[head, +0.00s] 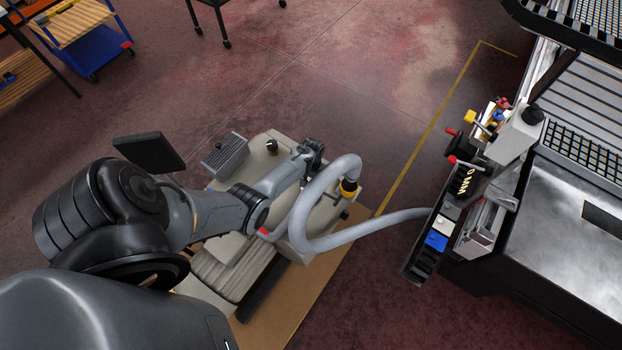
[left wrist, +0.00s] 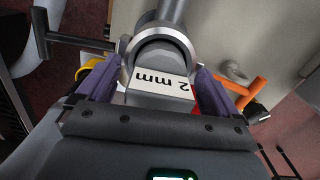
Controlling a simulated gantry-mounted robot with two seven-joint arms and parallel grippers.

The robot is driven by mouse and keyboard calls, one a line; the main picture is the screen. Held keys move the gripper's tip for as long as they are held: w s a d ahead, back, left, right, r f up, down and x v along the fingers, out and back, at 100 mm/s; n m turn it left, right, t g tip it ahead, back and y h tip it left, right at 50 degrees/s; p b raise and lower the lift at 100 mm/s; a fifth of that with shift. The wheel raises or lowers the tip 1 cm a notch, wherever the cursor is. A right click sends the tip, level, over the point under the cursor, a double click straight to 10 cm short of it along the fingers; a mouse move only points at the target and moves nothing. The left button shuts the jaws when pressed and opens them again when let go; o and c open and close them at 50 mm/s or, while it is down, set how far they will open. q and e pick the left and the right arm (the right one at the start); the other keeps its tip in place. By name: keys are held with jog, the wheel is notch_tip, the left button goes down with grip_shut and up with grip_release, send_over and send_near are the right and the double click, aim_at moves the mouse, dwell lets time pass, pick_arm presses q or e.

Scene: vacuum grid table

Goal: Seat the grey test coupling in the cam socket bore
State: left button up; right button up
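The grey test coupling (left wrist: 160,62) is a round metal piece with a white "2 mm" label, seen in the left wrist view. The purple-padded fingers of my left gripper (left wrist: 158,78) press against its two sides. In the head view my left gripper (head: 313,153) is above the far right part of a beige machine body (head: 262,150); the coupling is too small to make out there. I cannot pick out the cam socket bore in either view. My right gripper is not in view.
In the left wrist view an orange handle (left wrist: 250,92) is close to the right finger. Open floor (head: 350,90) lies behind.

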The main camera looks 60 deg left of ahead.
pick_arm(q)
jog(key=r+p, duration=0.1)
jog(key=r, duration=0.4)
jog(key=r+p, duration=0.1)
jog(key=r, duration=0.4)
jog(key=shift+w+a+p, duration=0.15)
jog(key=shift+a+p, duration=0.05)
jog(key=shift+p, duration=0.2)
jog(key=shift+r, duration=0.4)
